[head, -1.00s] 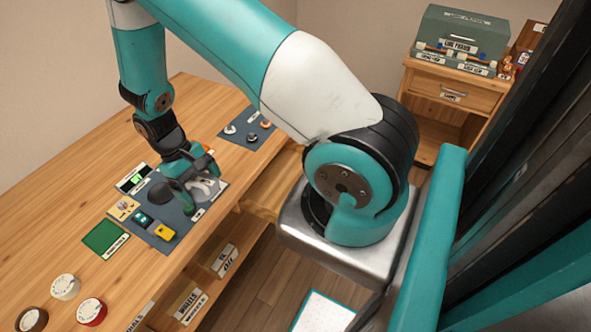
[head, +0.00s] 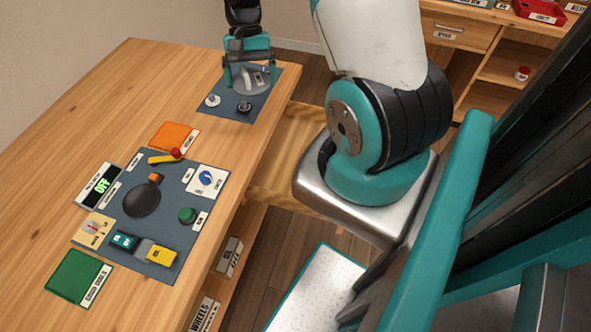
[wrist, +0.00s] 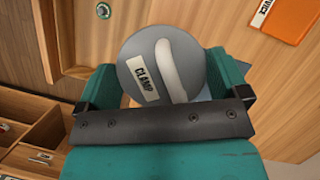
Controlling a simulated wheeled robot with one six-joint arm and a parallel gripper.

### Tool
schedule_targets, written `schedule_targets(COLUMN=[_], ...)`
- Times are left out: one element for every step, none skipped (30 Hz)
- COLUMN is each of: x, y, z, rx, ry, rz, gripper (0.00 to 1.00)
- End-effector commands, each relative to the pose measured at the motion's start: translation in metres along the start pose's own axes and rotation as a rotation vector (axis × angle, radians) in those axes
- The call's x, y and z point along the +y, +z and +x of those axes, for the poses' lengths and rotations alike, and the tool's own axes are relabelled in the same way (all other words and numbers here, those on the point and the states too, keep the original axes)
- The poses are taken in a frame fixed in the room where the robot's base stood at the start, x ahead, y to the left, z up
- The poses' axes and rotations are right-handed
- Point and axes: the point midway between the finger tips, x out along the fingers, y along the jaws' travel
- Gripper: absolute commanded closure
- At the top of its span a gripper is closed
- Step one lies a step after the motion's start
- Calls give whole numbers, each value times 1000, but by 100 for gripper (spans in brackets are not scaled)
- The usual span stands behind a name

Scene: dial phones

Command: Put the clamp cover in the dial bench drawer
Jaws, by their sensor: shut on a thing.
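The clamp cover (wrist: 165,75) is a grey disc with a pale curved handle and a "CLAMP" label. My gripper (wrist: 165,88) is shut on it, with one jaw at each side of the disc. In the head view, my gripper (head: 250,72) holds the cover (head: 252,82) over the far blue-grey mat (head: 232,108). I cannot tell how high above the mat it is. A wooden part that looks like a pulled-out bench drawer (head: 288,195) juts from the bench's right side, partly hidden behind my base.
The nearer mat (head: 160,217) has a black round pad, a red-knobbed yellow lever, a green button and switches. An orange mat (head: 172,136) and a green mat (head: 75,280) lie on the bench. A silver knob (head: 212,100) and a dark knob (head: 244,107) sit below my gripper.

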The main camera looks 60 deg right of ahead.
Motion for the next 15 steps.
schedule_targets(x=[23, 36, 52, 65, 77, 93, 105, 116, 129, 138, 147, 156, 162, 168, 174], y=[-16, -20, -24, -27, -29, -30, -30, -30, -29, -28, -27, -24, -23, -22, -20], z=[16, 16, 16, 16, 17, 18, 19, 19, 20, 21, 22, 23, 23, 24, 24], rx=[7, 8, 8, 9, 9, 7, 6, 5, 4, 2, 0, -2, -4, -5, -6], ry=[-48, -74, -109, -134, -160, -190, -212, -234, -259, -277, -293, -311, -323, -334, -346], rz=[113, 180, 267, 334, 398, 480, 539, 595, 664, 712, 756, 807, 842, 873, 905], gripper=[31, 31, 31, 31, 31, 31, 31, 31, 31, 31, 31, 31, 31, 31, 31])
